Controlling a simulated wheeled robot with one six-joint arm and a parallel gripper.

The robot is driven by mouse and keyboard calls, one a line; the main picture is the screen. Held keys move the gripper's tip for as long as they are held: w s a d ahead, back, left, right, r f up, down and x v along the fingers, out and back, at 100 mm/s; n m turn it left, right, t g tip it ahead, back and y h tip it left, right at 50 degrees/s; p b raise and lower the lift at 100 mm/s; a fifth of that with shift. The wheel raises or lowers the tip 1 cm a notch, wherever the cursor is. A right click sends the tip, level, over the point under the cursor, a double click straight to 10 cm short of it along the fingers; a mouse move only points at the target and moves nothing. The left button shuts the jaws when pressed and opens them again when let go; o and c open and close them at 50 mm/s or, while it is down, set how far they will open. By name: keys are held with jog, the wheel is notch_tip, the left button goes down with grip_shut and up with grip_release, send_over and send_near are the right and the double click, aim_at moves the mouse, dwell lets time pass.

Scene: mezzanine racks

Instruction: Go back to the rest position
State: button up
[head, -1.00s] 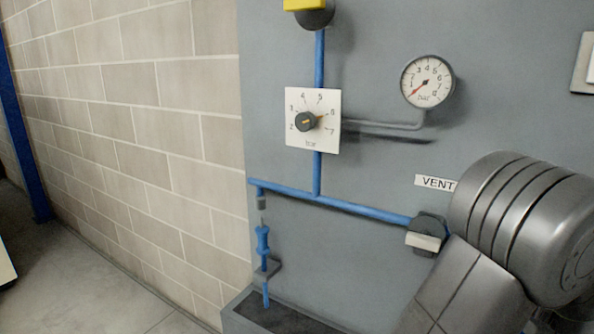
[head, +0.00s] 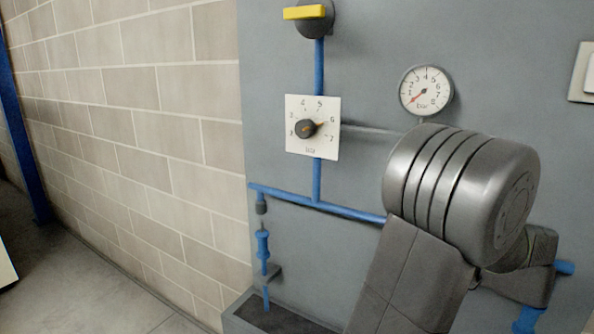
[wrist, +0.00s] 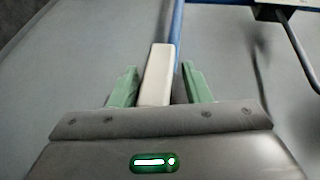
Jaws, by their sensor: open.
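My gripper (wrist: 160,78) is open in the wrist view, with its two green fingers apart. A pale cream bar (wrist: 156,72), which looks like the valve handle, stands between the fingers with a dark part beside it. I cannot tell whether the fingers touch it. In the head view my grey arm (head: 462,195) fills the lower right and hides the gripper, the vent valve and its label.
The grey panel carries a dial knob (head: 306,129), a gauge (head: 426,90), a yellow-handled valve (head: 305,13) and blue pipes (head: 318,180). A grey trough (head: 262,315) stands below. A block wall (head: 130,140) and bare floor lie left.

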jog(key=shift+n+g+h+p, duration=0.4)
jog(key=shift+g+h+p, duration=0.25)
jog(key=shift+g+h, duration=0.25)
